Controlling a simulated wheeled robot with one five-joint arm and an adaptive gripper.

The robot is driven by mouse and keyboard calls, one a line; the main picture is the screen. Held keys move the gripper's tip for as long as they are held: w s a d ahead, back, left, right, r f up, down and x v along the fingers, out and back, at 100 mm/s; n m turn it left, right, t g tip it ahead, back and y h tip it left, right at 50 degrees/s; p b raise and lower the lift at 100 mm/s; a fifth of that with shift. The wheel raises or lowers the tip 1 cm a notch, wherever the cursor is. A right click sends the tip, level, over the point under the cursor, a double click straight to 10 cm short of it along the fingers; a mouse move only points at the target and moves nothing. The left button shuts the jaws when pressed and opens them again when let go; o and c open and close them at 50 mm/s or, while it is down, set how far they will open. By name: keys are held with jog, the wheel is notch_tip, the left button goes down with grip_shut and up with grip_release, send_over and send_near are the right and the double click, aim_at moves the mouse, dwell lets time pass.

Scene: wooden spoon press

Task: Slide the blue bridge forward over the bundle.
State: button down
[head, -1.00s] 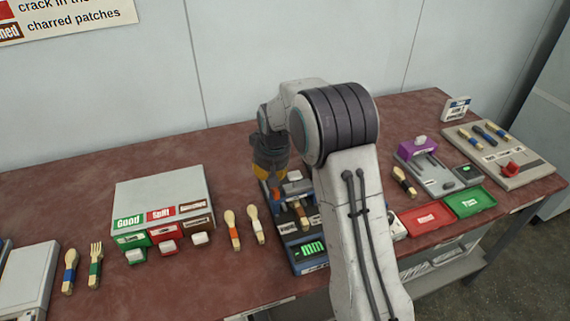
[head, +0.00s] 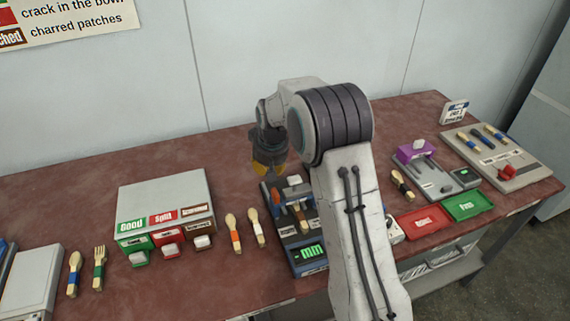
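The blue press (head: 309,266) stands on the table in the middle, partly hidden behind my arm. It has a green-lit display at its front. What looks like the blue bridge (head: 278,198) with a pale knob on top is at the press's back end. A bundle with an orange band (head: 299,212) lies on the press in front of it. My gripper (head: 270,170) points down above the back left of the press. Its fingers are small and dark here, so I cannot tell if they touch the bridge or how wide they are.
A grey box (head: 165,195) with Good, Split and Scorched slots stands to the left. Two wooden utensils (head: 234,233) lie between it and the press. A purple-bridged fixture (head: 417,152), a red tray (head: 424,221) and a green tray (head: 468,205) are to the right.

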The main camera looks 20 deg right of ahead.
aim_at(277, 197)
notch_tip(277, 197, up, 5)
jog(key=p, duration=0.3)
jog(key=shift+s+f, duration=0.1)
dwell(0.7)
jog(key=s+f+g, duration=0.1)
jog(key=s, duration=0.1)
jog(key=s+f+g, duration=0.1)
jog(key=s+f, duration=0.1)
jog(key=s, duration=0.1)
jog(key=s+f, duration=0.1)
jog(key=s, duration=0.1)
jog(key=shift+s+f+g, duration=0.25)
jog(key=shift+s+g, duration=0.15)
jog(key=s+r+g, duration=0.1)
jog(key=s+r, duration=0.3)
jog(key=s, duration=0.8)
jog(key=s+r, duration=0.4)
jog(key=s, duration=0.8)
notch_tip(277, 197, up, 7)
jog(key=s+t, duration=0.2)
jog(key=t, duration=0.2)
jog(key=shift+s, duration=0.4)
